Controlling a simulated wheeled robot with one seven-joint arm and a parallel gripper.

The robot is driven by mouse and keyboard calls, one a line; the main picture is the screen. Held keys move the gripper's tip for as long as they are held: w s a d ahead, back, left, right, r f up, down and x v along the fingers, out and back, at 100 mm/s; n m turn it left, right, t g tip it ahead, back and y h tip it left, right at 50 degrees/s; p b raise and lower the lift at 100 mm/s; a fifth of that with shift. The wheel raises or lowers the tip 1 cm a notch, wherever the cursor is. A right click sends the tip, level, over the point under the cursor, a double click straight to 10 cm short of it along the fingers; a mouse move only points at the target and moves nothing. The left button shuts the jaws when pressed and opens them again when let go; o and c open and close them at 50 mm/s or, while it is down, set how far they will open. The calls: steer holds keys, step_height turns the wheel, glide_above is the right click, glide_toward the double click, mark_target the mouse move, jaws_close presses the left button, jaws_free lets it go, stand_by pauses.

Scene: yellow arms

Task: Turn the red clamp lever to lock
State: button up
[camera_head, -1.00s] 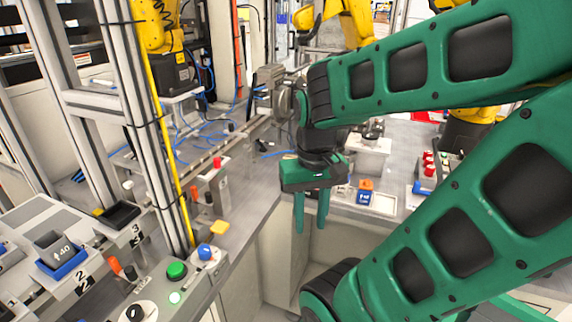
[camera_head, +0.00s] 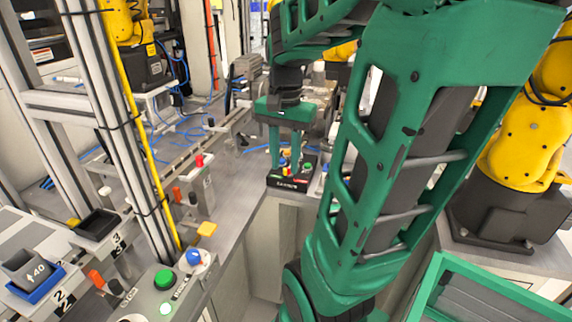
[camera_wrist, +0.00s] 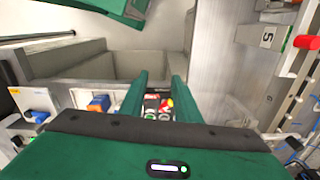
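The red clamp lever appears as a small red handle (camera_head: 199,160) on top of a grey block on the left bench. In the wrist view a red knob-like end (camera_wrist: 307,42) shows at the right edge, near a plate marked 5, and looks like the same lever. My gripper (camera_head: 285,150) is to the right of the lever and apart from it, pointing down. Its two green fingers are spread with nothing seen gripped between them. In the wrist view the open fingers (camera_wrist: 160,85) have a small box of coloured buttons showing behind them.
The box with coloured buttons (camera_head: 287,182) sits on the bench edge below my gripper. A yellow paddle (camera_head: 207,229), an orange-topped post (camera_head: 176,194) and a panel with a green button (camera_head: 165,279) line the left bench. A yellow arm (camera_head: 520,140) stands at right.

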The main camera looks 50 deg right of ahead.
mark_target(289, 171)
steer(key=w+d+r+m, duration=0.2)
steer(key=w+d+m, duration=0.45)
steer(key=d, duration=0.25)
steer(key=shift+m, duration=0.55)
steer(key=f, duration=1)
steer(key=shift+s+d+f, duration=0.1)
steer(key=shift+s+f, duration=0.15)
steer(key=shift+s, duration=0.05)
jaws_close()
